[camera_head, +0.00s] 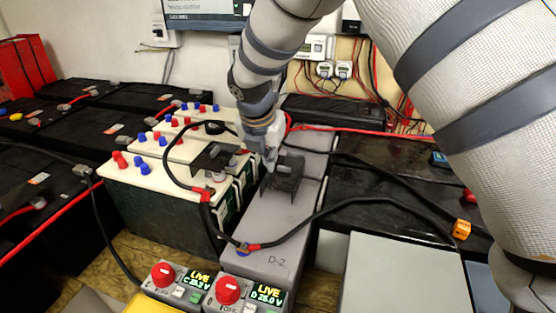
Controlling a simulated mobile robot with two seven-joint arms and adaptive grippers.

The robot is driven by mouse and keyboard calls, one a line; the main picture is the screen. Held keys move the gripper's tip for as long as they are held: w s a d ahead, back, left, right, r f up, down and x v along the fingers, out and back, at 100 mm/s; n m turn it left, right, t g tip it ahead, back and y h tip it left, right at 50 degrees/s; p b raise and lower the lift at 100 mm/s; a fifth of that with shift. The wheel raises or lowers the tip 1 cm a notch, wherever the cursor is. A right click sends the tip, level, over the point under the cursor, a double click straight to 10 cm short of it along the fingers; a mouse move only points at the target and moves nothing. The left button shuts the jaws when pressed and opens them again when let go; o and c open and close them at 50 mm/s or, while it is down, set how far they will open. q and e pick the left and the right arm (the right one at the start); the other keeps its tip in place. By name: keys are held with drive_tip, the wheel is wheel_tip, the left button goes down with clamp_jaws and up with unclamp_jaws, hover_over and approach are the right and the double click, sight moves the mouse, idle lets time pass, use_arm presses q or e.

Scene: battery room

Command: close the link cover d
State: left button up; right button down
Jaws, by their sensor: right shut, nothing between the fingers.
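A dark, see-through link cover (287,174) sits on top of the long grey battery row, behind the block marked D-2 (262,250). It looks raised at a tilt, but its exact angle is hard to tell. My right gripper (271,163) reaches down from above, right at the cover's left side. Its fingers are shut with nothing between them. I cannot tell whether the fingertips touch the cover. My left gripper is out of view.
Another dark cover (212,157) sits on the white-topped batteries to the left. Black cables (330,208) cross the grey block. Two control boxes with red knobs, the D box (244,292) and the one beside it (178,281), stand in front. A light grey panel (402,278) lies front right.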

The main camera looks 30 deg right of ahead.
sight(281, 177)
drive_tip(key=x, duration=0.3)
drive_tip(key=b+x, duration=0.1)
drive_tip(key=x, duration=0.6)
drive_tip(key=shift+s+f, duration=0.25)
drive_tip(key=shift+f, duration=0.05)
drive_tip(key=shift+w+d+r+b, duration=0.1)
drive_tip(key=shift+w+d+b, duration=0.2)
drive_tip(key=shift+w+d, duration=0.75)
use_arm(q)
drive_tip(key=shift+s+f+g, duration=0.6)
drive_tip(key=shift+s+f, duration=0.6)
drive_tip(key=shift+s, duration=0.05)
use_arm(e)
drive_tip(key=shift+w+d+r, duration=0.2)
drive_tip(key=shift+w+d, duration=0.15)
drive_tip(key=shift+d, duration=0.2)
